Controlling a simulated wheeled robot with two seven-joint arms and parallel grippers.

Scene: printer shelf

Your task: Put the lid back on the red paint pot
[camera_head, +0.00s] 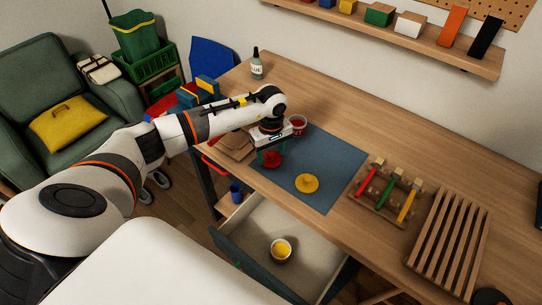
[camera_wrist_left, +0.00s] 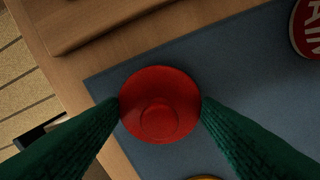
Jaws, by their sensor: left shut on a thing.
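The red lid (camera_head: 272,160) is at the left part of the blue-grey mat (camera_head: 335,165). In the left wrist view the round red lid (camera_wrist_left: 160,104) sits between the two green fingers of my left gripper (camera_wrist_left: 160,108), which touch its sides. The left gripper (camera_head: 271,156) is shut on it; whether the lid is clear of the mat I cannot tell. The red paint pot (camera_head: 298,124) stands open behind the gripper, red paint showing inside. Part of the pot (camera_wrist_left: 308,28) shows at the top right in the left wrist view. My right gripper is out of view.
A yellow lid (camera_head: 307,183) lies on the mat. A pot of yellow paint (camera_head: 281,250) stands in the open drawer (camera_head: 262,225). A rack with brushes (camera_head: 388,195) and a slatted rack (camera_head: 448,240) are at right. A glue bottle (camera_head: 257,65) stands at the back.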

